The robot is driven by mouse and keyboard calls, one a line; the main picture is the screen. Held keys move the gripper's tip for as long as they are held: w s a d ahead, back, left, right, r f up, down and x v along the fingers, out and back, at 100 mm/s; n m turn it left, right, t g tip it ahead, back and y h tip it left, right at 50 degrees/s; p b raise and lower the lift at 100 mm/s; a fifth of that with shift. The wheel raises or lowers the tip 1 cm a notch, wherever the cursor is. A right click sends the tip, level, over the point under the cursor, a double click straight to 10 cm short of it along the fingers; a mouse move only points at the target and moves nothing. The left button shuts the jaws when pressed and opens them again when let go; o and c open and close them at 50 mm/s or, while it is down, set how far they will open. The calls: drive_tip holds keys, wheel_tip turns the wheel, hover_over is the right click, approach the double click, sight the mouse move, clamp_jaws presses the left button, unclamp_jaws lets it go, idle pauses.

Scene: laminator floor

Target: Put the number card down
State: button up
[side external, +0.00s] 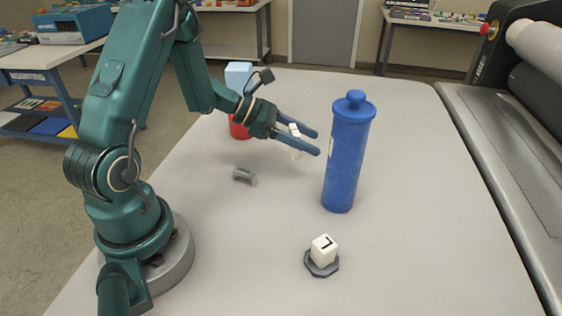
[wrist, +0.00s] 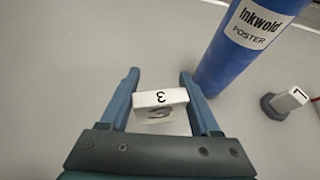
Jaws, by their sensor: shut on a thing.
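The number card is a small white block (wrist: 160,98) with a black 3 on its top edge and a dark, blurred mark on the face below. My gripper (wrist: 160,75) is shut on it, one blue finger on each side. In the side view, my gripper (side external: 315,142) reaches over the table left of a blue bottle, and the white card (side external: 295,154) shows above and below the fingers. I cannot tell whether its lower end touches the table.
The tall blue bottle (side external: 347,155), labelled Inkwold Poster, stands close to the fingertips. Another white numbered block (side external: 323,249) sits on a dark base in front. A small grey piece (side external: 244,176) lies on the left. A red container (side external: 238,127) and light blue box (side external: 238,75) are behind my arm.

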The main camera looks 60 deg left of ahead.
drive_tip(key=shift+w+d+f, duration=0.2)
drive_tip(key=shift+d+f, duration=0.05)
drive_tip(key=shift+f, duration=1.95)
drive_tip(key=shift+f, duration=0.1)
drive_tip(key=o, duration=1.3)
drive_tip(key=shift+o, duration=0.2)
